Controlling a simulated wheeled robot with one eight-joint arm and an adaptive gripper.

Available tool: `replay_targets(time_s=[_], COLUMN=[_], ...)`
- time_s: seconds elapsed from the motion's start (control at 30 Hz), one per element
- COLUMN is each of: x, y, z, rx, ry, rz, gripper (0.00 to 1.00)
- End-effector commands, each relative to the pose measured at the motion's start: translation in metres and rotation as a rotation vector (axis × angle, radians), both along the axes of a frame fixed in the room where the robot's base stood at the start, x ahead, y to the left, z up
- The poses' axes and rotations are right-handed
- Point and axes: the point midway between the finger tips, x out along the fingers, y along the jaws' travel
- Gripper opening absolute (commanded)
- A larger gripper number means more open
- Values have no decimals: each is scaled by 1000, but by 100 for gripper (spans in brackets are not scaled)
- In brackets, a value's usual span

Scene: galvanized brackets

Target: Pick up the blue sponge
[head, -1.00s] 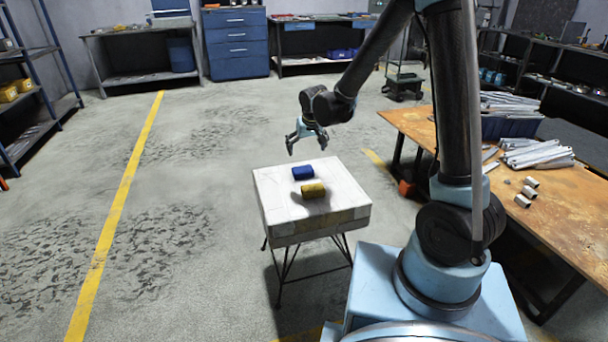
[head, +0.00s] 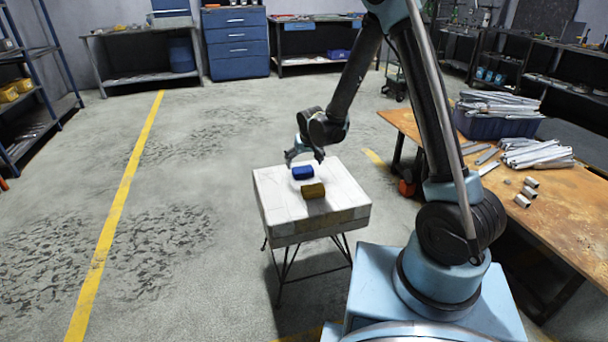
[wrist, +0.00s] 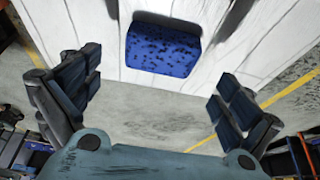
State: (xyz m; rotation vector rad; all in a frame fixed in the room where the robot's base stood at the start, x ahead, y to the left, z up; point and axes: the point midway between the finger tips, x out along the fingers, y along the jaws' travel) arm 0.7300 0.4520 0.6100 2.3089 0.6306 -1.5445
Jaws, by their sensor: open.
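The blue sponge (head: 303,173) lies on the white top of a small stand (head: 275,203), towards its far side. In the wrist view the sponge (wrist: 163,50) shows its speckled blue face at the upper middle, ahead of the fingers. My gripper (head: 304,159) is open and empty, just beyond and above the sponge. In the wrist view my gripper's two fingers (wrist: 150,95) are wide apart, with the sponge's width between their lines. They do not appear to touch it.
A wooden table (head: 560,200) with metal brackets and a blue bin (head: 490,125) stands to the right. The floor left of the stand is clear.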

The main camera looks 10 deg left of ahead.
Motion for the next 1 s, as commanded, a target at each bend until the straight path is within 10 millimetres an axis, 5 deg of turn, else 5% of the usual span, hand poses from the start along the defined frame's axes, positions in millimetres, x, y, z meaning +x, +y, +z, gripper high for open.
replay_targets(time_s=[0.4,0.77,1.0], x=[12,14,14], y=[6,6,6], z=[-40,-46,-46], rx=[0,0,0], ry=[0,0,0], rz=[0,0,0], gripper=[98,98,54])
